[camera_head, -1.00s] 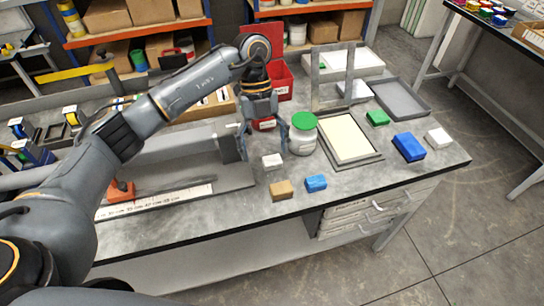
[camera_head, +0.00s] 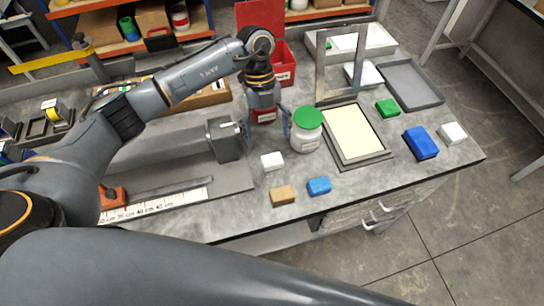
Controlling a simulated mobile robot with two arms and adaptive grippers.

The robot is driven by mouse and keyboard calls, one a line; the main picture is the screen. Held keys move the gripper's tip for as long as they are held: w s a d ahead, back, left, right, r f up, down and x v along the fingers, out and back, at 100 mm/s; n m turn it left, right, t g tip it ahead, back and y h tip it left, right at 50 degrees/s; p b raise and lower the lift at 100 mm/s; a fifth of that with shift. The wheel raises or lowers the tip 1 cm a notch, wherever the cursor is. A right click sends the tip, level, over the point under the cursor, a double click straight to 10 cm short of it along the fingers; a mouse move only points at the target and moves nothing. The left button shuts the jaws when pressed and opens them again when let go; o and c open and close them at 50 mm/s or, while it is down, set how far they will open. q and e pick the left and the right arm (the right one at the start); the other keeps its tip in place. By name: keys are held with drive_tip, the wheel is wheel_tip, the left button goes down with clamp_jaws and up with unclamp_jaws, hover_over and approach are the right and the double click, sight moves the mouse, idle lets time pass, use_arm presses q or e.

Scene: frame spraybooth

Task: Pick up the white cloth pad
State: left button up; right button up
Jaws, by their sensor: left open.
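A small white block-shaped pad (camera_head: 272,161) lies on the grey workbench, just in front of my left gripper. Another small white pad (camera_head: 453,133) lies near the bench's right end, beside a blue block. I cannot tell by texture which one is cloth. My left gripper (camera_head: 267,135) is open and points down, behind and above the nearer white pad, with nothing between its fingers. Its right finger is close to the jar with the green lid (camera_head: 306,131). My right gripper is not in view.
Near the front edge lie a tan block (camera_head: 283,195) and a small blue block (camera_head: 319,186). A framed cream panel (camera_head: 352,134), a green block (camera_head: 387,108), a larger blue block (camera_head: 421,143) and a grey tray (camera_head: 438,86) fill the right. A ruled fixture (camera_head: 170,203) lies left.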

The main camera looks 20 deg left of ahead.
sight(272, 158)
use_arm(q)
drive_tip(key=shift+x, duration=1)
drive_tip(key=shift+w+f, duration=0.15)
drive_tip(key=shift+f, duration=0.2)
drive_tip(key=p+x, duration=0.3)
drive_tip(key=x, duration=0.1)
drive_tip(key=shift+f, duration=0.1)
drive_tip(key=shift+d+f, duration=0.1)
drive_tip(key=shift+f, duration=0.4)
use_arm(e)
drive_tip(key=r, duration=0.3)
drive_tip(key=shift+w+r, duration=0.1)
drive_tip(key=shift+w, duration=0.2)
use_arm(q)
drive_tip(key=c, duration=0.9)
use_arm(e)
drive_tip(key=shift+s+a, duration=0.1)
drive_tip(key=shift+a, duration=0.05)
